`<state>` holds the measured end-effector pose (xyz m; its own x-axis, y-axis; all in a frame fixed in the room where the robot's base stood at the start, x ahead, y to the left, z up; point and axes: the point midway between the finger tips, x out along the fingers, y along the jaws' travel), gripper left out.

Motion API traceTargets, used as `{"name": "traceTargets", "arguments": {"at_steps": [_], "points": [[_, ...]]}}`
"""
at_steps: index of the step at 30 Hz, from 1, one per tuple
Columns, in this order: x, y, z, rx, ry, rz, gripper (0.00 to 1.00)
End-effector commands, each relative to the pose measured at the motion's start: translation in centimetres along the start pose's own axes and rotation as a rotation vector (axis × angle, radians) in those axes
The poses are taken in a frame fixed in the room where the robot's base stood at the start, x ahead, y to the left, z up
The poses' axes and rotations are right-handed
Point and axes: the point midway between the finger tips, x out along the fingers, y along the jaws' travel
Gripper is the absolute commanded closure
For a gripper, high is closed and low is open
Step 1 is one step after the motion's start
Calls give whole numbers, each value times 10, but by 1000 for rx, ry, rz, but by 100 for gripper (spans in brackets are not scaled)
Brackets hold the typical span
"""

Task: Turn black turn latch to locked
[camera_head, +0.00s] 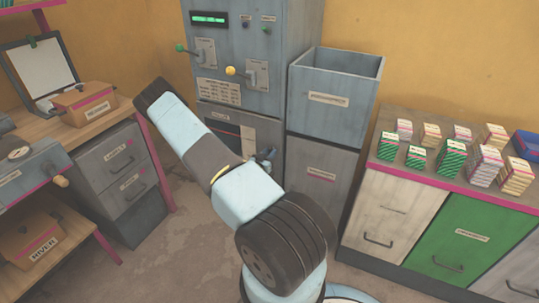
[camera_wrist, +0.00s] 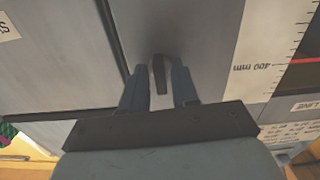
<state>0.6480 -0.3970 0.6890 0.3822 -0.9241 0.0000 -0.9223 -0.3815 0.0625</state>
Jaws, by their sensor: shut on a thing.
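The black turn latch (camera_wrist: 161,76) is a small dark bar on the grey metal panel. In the wrist view it stands between the two fingers of my gripper (camera_wrist: 159,80). My gripper is shut on it, one finger on each side. The bar runs roughly up and down in that view. In the head view my gripper (camera_head: 266,157) is at the lower front of the grey press (camera_head: 240,95), and the latch is hidden there. I cannot read any locked mark by the latch.
In the wrist view, a millimetre scale (camera_wrist: 258,55) runs beside the latch. Levers with green (camera_head: 181,48) and yellow (camera_head: 231,71) knobs stick out of the press above my arm. A grey open bin (camera_head: 335,98) stands right of it. A workbench (camera_head: 85,120) is at left.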

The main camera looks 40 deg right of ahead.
Motion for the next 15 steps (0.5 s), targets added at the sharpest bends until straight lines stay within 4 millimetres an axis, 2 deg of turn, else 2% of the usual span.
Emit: {"name": "traceTargets", "arguments": {"at_steps": [15], "points": [[-1,-4,1,82,-2,-7,100]]}}
